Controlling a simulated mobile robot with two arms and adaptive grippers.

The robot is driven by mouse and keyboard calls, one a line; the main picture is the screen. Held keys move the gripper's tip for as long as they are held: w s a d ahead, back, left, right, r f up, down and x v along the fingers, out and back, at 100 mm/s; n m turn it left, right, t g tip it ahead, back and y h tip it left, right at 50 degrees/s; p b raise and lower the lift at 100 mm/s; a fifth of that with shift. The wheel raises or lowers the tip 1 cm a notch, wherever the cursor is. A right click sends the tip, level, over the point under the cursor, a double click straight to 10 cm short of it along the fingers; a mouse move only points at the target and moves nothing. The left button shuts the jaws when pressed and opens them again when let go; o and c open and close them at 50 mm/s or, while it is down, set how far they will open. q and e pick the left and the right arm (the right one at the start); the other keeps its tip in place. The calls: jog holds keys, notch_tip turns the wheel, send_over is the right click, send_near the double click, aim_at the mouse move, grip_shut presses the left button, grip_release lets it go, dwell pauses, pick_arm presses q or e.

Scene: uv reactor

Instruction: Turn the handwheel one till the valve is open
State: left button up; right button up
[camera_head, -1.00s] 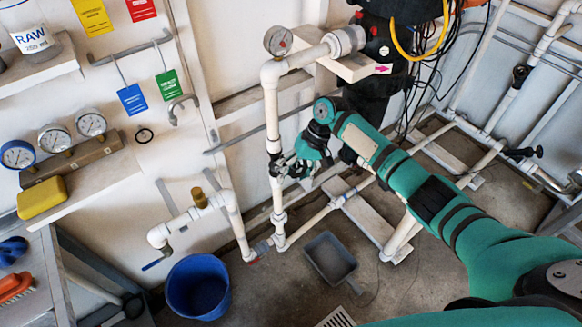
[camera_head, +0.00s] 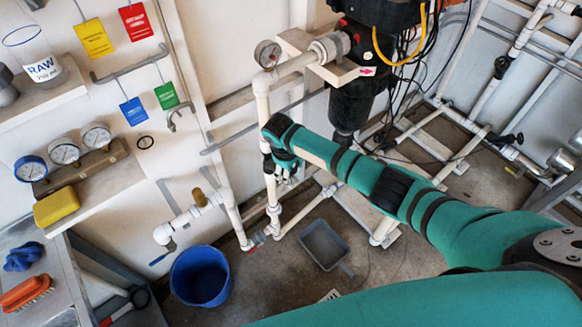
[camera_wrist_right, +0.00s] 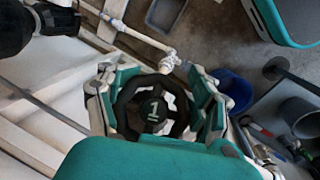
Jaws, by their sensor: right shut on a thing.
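The handwheel one (camera_wrist_right: 152,108) is a black wheel with a "1" on its hub, seen face-on in the right wrist view. My right gripper (camera_wrist_right: 157,100) is shut on it, with a finger on each side of the rim. In the head view my right gripper (camera_head: 284,172) is at the white vertical pipe (camera_head: 262,105), and my own arm hides most of it and the wheel. The valve's inner state cannot be seen. My left gripper is not in view.
A blue bucket (camera_head: 200,276) and a grey dustpan (camera_head: 324,245) are on the floor below. A pressure gauge (camera_head: 267,54) tops the pipe. A black cylindrical housing (camera_head: 352,98) with cables stands to the right. A shelf with gauges (camera_head: 64,151) is at left.

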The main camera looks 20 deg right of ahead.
jog(key=n+h+p, duration=0.1)
jog(key=d+n+t+h, duration=0.1)
jog(key=shift+w+r+n+t+p, duration=0.1)
jog(key=shift+n+t+p, duration=0.2)
jog(key=shift+n+p, duration=0.1)
jog(key=n+t+h, duration=0.1)
jog(key=n+t+p, duration=0.1)
jog(key=shift+w+d+r+n+h, duration=0.2)
jog(key=shift+w+n+h, duration=0.1)
jog(key=shift+h, duration=0.1)
jog(key=n+t, duration=0.2)
jog(key=w+n+t+h, duration=0.1)
jog(key=shift+d+r+n+p, duration=0.1)
jog(key=shift+r+n+p, duration=0.2)
jog(key=shift+p, duration=0.05)
jog(key=shift+w+r+n+t, duration=0.2)
jog(key=shift+n+t, duration=0.4)
jog(key=shift+n, duration=0.05)
jog(key=shift+w+r+n+t, duration=0.15)
jog(key=shift+n+t, duration=0.45)
jog(key=shift+n, duration=0.05)
jog(key=shift+r, duration=0.1)
jog(key=o, duration=1.4)
